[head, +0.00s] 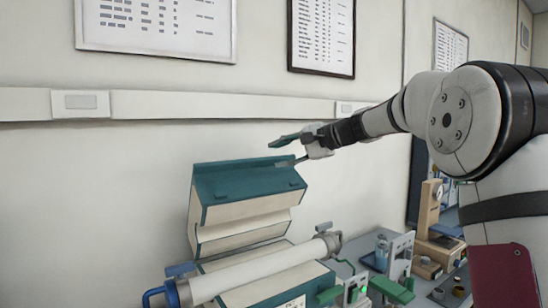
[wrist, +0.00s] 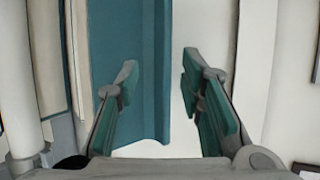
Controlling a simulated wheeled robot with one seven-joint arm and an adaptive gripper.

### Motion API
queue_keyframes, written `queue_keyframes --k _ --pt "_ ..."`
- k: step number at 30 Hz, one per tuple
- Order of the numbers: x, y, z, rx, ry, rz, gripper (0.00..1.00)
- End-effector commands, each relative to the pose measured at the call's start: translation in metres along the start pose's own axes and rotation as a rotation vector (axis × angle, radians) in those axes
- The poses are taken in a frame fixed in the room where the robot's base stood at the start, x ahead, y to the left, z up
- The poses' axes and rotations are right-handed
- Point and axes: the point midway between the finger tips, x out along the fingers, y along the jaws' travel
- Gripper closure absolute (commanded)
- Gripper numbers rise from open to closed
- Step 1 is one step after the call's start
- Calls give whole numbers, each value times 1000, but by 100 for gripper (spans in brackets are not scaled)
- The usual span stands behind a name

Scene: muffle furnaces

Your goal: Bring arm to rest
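My arm reaches in from the right in the head view. My gripper (head: 292,150) is above the right end of a teal-and-cream furnace lid (head: 240,190), which stands raised. In the wrist view my gripper (wrist: 160,85) has its two teal-padded fingers spread wide apart, with nothing held between them. The lid's teal face (wrist: 150,60) shows behind and between the fingers. Whether any fingertip touches the lid, I cannot tell.
A pale tube (head: 255,272) with a blue end lies across the furnace below the lid. Green clamps (head: 392,288), a blue bottle (head: 381,250) and a wooden instrument (head: 428,215) stand on the bench to the right. A wall with framed charts (head: 322,35) is behind.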

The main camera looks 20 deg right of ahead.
Motion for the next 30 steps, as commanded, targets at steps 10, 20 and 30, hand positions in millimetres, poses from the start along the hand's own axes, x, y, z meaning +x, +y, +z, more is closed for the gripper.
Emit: queue_keyframes --k 10,20,30 --pt "-1 0 0 0 0 0 65" --pt "-25 52 103 -221 -13 258 65" --pt "-112 170 217 -580 -40 625 65"
